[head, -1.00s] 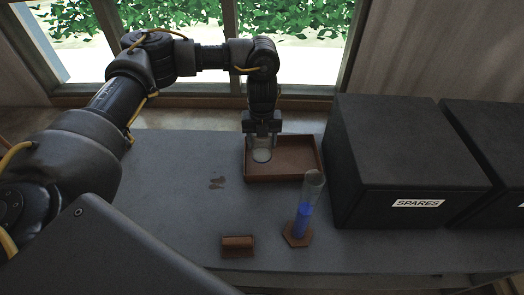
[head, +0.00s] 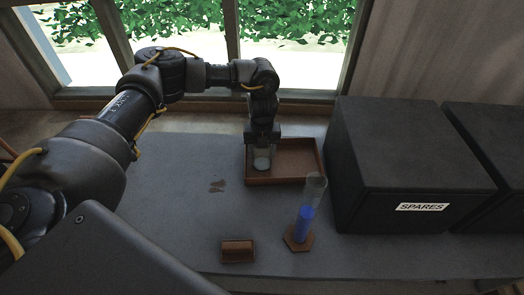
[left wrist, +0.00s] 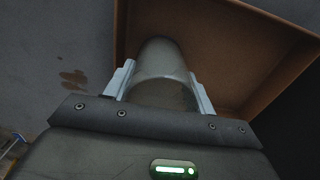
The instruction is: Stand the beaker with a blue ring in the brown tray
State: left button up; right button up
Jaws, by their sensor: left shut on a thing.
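The brown tray (head: 305,172) lies on the grey table beside the black box; its floor and walls also fill much of the left wrist view (left wrist: 225,40). My left gripper (head: 262,149) points down over the tray's left part. It is shut on a clear beaker (head: 262,161), which also shows between the fingers in the left wrist view (left wrist: 162,75). The beaker looks upright and within the tray's outline. I cannot tell whether its base touches the tray floor. No blue ring can be made out on it. My right gripper is not in view.
A tall cylinder with blue liquid (head: 305,215) stands on a brown hexagonal base in front of the tray. A small brown block (head: 238,251) lies to its left. A black box labelled SPARES (head: 395,165) stands close right. Brown stains (head: 217,186) mark the table.

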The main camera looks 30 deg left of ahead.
pick_arm(q)
jog(key=shift+f, duration=0.15)
jog(key=o, duration=1.1)
jog(key=shift+c, duration=0.2)
jog(key=shift+r, duration=0.4)
notch_tip(320, 180, up, 12)
jog(key=p, duration=0.2)
jog(key=shift+f, duration=0.25)
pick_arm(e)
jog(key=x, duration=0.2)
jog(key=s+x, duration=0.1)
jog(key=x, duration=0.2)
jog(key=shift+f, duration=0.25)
